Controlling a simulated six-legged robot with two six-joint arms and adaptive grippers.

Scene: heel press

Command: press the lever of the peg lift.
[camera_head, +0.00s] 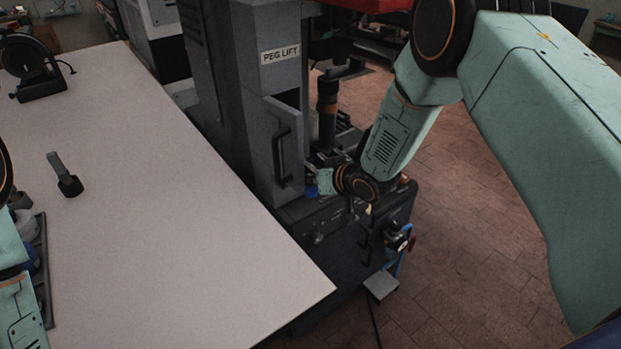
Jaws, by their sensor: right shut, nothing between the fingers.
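The peg lift (237,110) is a tall dark grey machine with a "PEG LIFT" label (281,55), beside the far right edge of the table. Its front door (272,150) carries a black upright handle. On its low dark base (340,230), a flat grey plate (381,286) on a blue bracket sticks out near the floor. I cannot tell for sure which part is the lever. My right gripper (369,211) is small and dark here, shut and empty, over the base and above the plate. My left arm shows only at the left edge; its gripper is out of view.
The large pale table (170,220) fills the left and is mostly bare. A small dark grey tool (66,176), a black stand (38,68) and a tray (41,270) are on it. Brick floor (470,240) is free right of the machine.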

